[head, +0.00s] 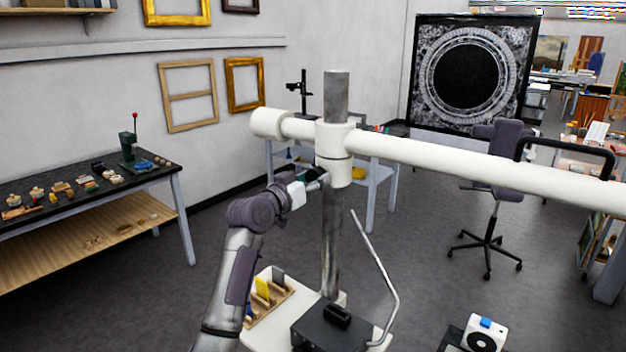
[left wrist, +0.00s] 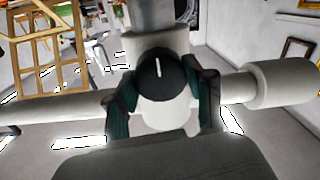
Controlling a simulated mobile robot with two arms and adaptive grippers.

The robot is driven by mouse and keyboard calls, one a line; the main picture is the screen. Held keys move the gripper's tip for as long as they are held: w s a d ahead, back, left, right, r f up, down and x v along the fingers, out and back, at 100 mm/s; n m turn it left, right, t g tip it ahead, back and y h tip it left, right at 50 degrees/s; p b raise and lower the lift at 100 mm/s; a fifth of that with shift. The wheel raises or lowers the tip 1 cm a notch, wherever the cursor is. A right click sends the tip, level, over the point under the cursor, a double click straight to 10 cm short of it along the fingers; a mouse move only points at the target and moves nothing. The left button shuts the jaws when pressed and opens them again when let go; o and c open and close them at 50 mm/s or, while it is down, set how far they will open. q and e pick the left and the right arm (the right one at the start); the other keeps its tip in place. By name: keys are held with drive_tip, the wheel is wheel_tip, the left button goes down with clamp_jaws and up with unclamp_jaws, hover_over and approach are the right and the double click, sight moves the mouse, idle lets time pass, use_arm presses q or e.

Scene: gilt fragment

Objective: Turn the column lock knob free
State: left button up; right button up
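The black round lock knob (left wrist: 163,72), with a white line pointing nearly straight up, sits on the white collar of the column in the left wrist view. The grey metal column (head: 332,235) carries this white collar (head: 334,143) and a long horizontal arm in the head view. My left gripper (head: 318,181) reaches the collar from the left. In the left wrist view the dark green fingers of my left gripper (left wrist: 165,88) are open on both sides of the knob; I cannot tell whether either touches it. The knob is not discernible in the head view. My right gripper is out of view.
The white horizontal arm (head: 450,160) crosses to the right edge. Below stands a white surface with a black box (head: 330,328), a wooden rack with coloured cards (head: 265,300) and a bent rod (head: 385,280). A dark workbench (head: 80,190) stands left; open floor lies between.

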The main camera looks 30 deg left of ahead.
use_arm(q)
drive_tip(key=shift+c, duration=1.5)
drive_tip(key=n+p, duration=0.2)
drive_tip(key=n, duration=0.2)
drive_tip(key=shift+r+p, duration=0.15)
drive_tip(key=shift+p, duration=0.15)
drive_tip(key=n+p, duration=0.1)
drive_tip(key=n, duration=0.1)
drive_tip(key=shift+n, duration=0.3)
drive_tip(key=n, duration=0.4)
drive_tip(key=shift+a+g+h, duration=0.1)
drive_tip(key=shift+g+h, duration=0.2)
drive_tip(key=n, duration=0.4)
drive_tip(key=shift+n, duration=0.4)
drive_tip(key=shift+f, duration=0.2)
